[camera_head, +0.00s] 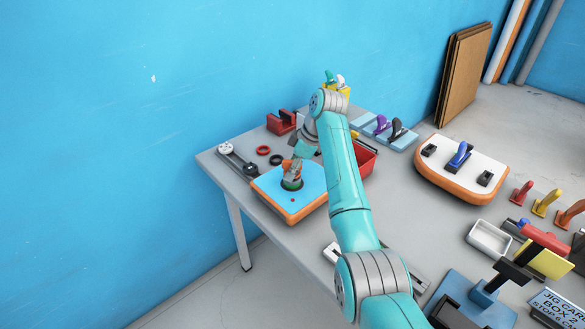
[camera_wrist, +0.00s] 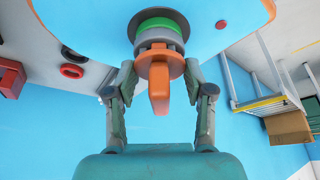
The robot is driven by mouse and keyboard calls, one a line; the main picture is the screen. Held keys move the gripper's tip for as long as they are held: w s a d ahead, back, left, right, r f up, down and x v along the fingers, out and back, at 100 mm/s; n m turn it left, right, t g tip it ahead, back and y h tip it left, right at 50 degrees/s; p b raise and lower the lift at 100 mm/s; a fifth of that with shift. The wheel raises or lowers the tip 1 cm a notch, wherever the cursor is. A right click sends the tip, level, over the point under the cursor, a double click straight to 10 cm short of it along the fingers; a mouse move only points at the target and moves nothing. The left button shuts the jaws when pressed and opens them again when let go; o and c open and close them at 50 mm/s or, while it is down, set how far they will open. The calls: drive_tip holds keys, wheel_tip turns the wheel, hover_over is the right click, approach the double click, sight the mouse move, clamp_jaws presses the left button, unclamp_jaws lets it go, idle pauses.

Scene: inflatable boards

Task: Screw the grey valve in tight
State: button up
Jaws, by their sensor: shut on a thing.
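The blue-topped board with an orange rim (camera_head: 272,191) lies on the grey table and fills the top of the wrist view (camera_wrist: 95,18). The grey valve (camera_wrist: 158,37) stands at a round dark opening in the board, with a green ring (camera_wrist: 160,23) around its base. An orange-brown disc and an orange tab (camera_wrist: 159,92) project from it towards my palm. My gripper (camera_wrist: 159,72) is shut on the valve, one finger on each side of the disc. In the head view my gripper (camera_head: 291,172) partly hides the valve. How deep its thread sits cannot be seen.
A red ring (camera_head: 263,150), a dark ring (camera_head: 276,160) and a red block (camera_head: 281,122) lie behind the board. A red bin (camera_head: 366,158) stands right of it, partly behind my arm. A white-topped board (camera_head: 466,163) and several tools occupy the right side.

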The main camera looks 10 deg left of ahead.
sight(292, 161)
drive_tip(key=shift+m+t, duration=0.5)
drive_tip(key=shift+m, duration=0.8)
drive_tip(key=shift+m+t+h, duration=0.3)
drive_tip(key=shift+m+t, duration=0.3)
drive_tip(key=shift+m, duration=1.1)
drive_tip(key=shift+a+m, duration=0.1)
drive_tip(key=shift+m, duration=0.4)
drive_tip(key=shift+m+t, duration=0.3)
drive_tip(key=shift+c, duration=0.7)
drive_tip(key=shift+r, duration=2.5)
